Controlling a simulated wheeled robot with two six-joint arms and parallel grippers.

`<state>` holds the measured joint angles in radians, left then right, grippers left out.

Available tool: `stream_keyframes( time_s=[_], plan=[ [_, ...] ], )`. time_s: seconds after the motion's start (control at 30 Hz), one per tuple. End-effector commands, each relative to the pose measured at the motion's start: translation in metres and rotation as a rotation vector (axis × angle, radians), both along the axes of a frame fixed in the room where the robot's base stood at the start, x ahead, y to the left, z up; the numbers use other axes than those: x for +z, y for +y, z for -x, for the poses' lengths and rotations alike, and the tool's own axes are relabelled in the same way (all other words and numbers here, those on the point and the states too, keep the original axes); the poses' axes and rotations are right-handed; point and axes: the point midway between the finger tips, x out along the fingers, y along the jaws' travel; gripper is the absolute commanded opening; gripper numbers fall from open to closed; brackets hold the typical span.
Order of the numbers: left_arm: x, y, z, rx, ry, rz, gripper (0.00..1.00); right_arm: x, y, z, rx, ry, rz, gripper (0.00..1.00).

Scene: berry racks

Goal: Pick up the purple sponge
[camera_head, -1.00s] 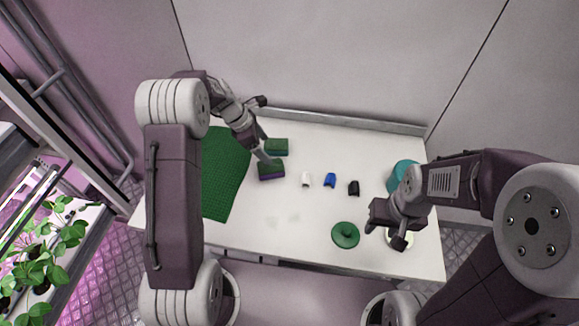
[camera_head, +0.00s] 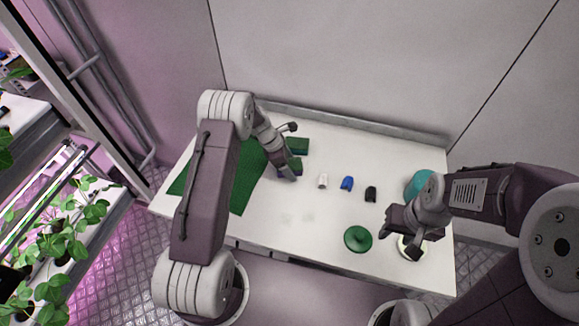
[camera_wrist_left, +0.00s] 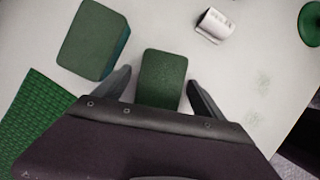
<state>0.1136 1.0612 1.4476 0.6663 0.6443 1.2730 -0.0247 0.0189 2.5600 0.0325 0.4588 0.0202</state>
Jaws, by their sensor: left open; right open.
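The purple sponge (camera_head: 297,163) has a green top and a purple side, and sits on the white table next to the green mat. My left gripper (camera_head: 289,173) is over it and partly hides it in the head view. In the left wrist view, the sponge (camera_wrist_left: 163,76) shows its green top between the two spread fingers. I cannot tell whether the fingers touch it. My right gripper (camera_head: 412,251) is open and empty near the table's right front, above a pale round item.
A second green-topped sponge (camera_head: 297,145) with a teal side lies just behind. The green mat (camera_head: 247,188) is at left. White (camera_head: 323,181), blue (camera_head: 347,184) and black (camera_head: 370,194) small items, a green round object (camera_head: 358,239) and a teal object (camera_head: 420,183) stand to the right.

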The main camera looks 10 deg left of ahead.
Motion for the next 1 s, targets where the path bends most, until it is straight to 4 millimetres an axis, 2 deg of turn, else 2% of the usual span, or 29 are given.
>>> stream_keyframes(
  time_s=[0.5, 0.57, 0.73, 1.0],
  plan=[
    [-0.0034, 0.0000, 0.0000, 0.001, 0.000, 0.000, 0.80, -0.0012, 0.0000, 0.0000, 0.000, 0.000, 0.000, 0.44],
    [-0.0030, 0.0001, -0.0001, 0.001, 0.000, 0.000, 0.66, -0.0009, 0.0000, 0.0000, 0.000, 0.000, 0.000, 0.44],
    [-0.0030, 0.0000, 0.0000, 0.000, 0.000, 0.000, 0.19, -0.0010, 0.0000, 0.0000, 0.000, 0.000, 0.000, 0.44],
    [-0.0017, 0.0001, -0.0001, 0.000, 0.000, 0.000, 0.16, -0.0004, 0.0000, 0.0000, 0.000, 0.000, 0.000, 0.44]
  ],
)
